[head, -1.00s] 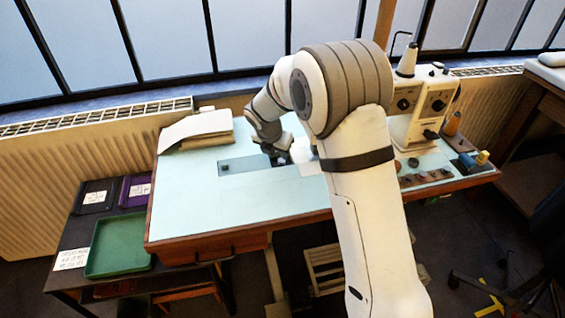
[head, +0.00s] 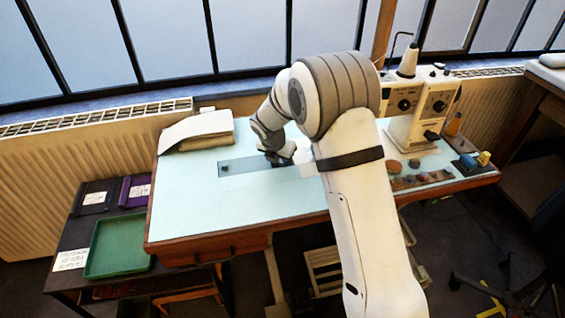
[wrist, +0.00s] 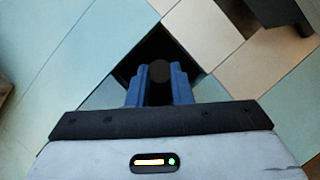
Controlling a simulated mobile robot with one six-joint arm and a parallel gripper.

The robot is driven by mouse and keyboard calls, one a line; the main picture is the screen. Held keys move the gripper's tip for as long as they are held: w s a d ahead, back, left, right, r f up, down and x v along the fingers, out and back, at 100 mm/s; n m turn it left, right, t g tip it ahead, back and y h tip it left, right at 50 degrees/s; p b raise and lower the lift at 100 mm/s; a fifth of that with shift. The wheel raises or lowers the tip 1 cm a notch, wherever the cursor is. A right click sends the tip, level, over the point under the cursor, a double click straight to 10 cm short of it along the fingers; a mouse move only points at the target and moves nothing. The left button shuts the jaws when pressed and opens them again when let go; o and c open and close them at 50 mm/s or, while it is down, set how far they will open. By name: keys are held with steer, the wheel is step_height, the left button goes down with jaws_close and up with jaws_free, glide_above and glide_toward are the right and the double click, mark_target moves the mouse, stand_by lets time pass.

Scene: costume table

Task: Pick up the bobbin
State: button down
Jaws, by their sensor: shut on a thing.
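A small dark round thing (wrist: 160,71), which I take to be the bobbin, sits between the two blue fingers of my gripper (wrist: 160,82) in the wrist view. My gripper is shut on it. Its lower part is hidden between the fingers, and a black patch behind it makes its outline hard to see. In the head view my gripper (head: 277,160) is low over the grey-blue strip (head: 245,167) on the pale blue table. The bobbin cannot be made out there, and I cannot tell whether it is clear of the table.
A small dark piece (head: 223,168) lies at the strip's left end. A white sewing machine (head: 420,110) stands at the right, with several small items in front. A green tray (head: 118,245) sits on the lower side table. The table's left part is clear.

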mark_target(281, 162)
steer(key=shift+r, duration=0.1)
step_height(281, 162, up, 10)
steer(key=p, duration=0.1)
stand_by(0.3)
stand_by(0.4)
